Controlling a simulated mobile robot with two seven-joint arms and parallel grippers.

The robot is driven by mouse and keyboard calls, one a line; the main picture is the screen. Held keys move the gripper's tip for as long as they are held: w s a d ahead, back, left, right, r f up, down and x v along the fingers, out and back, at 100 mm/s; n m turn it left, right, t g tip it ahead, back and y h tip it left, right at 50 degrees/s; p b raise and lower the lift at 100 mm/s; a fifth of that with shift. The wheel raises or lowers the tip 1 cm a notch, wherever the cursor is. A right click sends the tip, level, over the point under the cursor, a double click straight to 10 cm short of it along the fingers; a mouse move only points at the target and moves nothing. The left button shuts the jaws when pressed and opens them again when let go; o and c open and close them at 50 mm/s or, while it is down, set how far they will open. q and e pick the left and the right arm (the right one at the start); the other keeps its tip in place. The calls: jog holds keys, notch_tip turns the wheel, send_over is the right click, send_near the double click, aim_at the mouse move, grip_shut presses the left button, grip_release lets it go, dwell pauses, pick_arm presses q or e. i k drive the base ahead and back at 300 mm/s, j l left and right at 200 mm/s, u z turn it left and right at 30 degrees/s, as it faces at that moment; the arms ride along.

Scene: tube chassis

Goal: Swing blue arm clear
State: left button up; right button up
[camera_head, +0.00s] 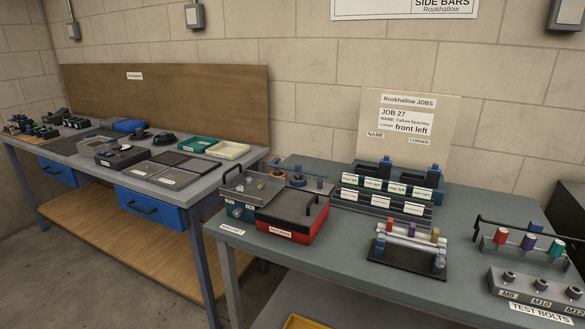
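No gripper of mine is in view. A black-based fixture (402,264) stands on the right bench, with a pale bar across it. Blue-grey upright pieces are at its left end (380,244) and right end (439,263). Behind it is a tiered rack (381,204) with white labels and black stands with small blue tops (385,162). I cannot tell which blue piece is the blue arm, or how it is turned. A job card (407,115) on the board behind reads "JOB 27" and "front left".
A blue-grey tray (233,212) and a red and black box (290,232) with a raised handle stand left on the bench (345,263). At right are a black-handled rack (525,256) and a TEST BOLTS block (537,290). Another bench (205,186) holds bins and trays.

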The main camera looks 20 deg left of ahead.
aim_at(272, 163)
jog(key=i+j+z, duration=0.15)
jog(key=j+z, duration=0.15)
jog(key=j, duration=0.5)
jog(key=j+z, duration=0.35)
jog(key=j, duration=0.45)
